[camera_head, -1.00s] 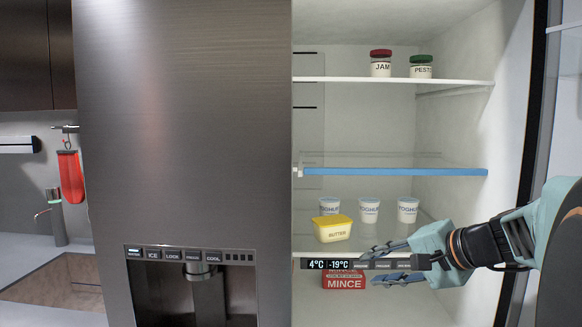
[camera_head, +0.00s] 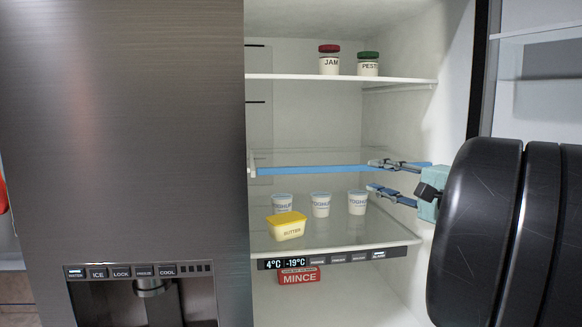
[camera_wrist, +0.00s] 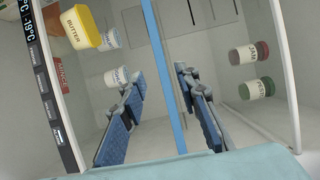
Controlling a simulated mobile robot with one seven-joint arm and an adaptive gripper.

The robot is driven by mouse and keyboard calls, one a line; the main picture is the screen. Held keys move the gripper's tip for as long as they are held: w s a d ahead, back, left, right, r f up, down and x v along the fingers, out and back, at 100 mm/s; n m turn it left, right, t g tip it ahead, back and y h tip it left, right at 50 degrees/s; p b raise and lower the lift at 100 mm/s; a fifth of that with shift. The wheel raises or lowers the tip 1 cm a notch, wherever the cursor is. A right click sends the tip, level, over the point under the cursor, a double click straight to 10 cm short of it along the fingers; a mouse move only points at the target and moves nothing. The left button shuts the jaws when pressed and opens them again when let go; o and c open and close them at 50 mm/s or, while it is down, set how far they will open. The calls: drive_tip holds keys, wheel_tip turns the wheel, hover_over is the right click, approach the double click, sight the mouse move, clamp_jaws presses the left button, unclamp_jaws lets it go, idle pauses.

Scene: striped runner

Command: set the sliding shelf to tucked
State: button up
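The sliding shelf is a clear glass panel with a blue front edge (camera_head: 310,170), at mid-height in the open fridge. Its right end is partly hidden by my gripper in the head view. My gripper (camera_head: 385,178) is open at the shelf's right part, with one blue finger near the edge's height and the other lower. In the wrist view the blue edge (camera_wrist: 165,60) runs between the two spread fingers of my gripper (camera_wrist: 168,110). A gap shows on both sides of the edge there. Contact with the shelf cannot be made out.
A lower shelf holds yoghurt pots (camera_head: 320,205) and a butter tub (camera_head: 286,226). The shelf above holds a jam jar (camera_head: 329,60) and a pesto jar (camera_head: 368,64). A mince box (camera_head: 299,277) sits below. The fridge wall is close on the right.

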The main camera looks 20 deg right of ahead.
sight(350, 169)
drive_tip(key=w, duration=0.3)
drive_tip(key=w+a+p, duration=0.1)
drive_tip(key=w, duration=0.3)
drive_tip(key=w+p, duration=0.1)
drive_tip(key=w, duration=0.2)
drive_tip(key=shift+w+a, duration=0.25)
drive_tip(key=shift+w, duration=0.05)
drive_tip(key=shift+c, duration=0.4)
clamp_jaws()
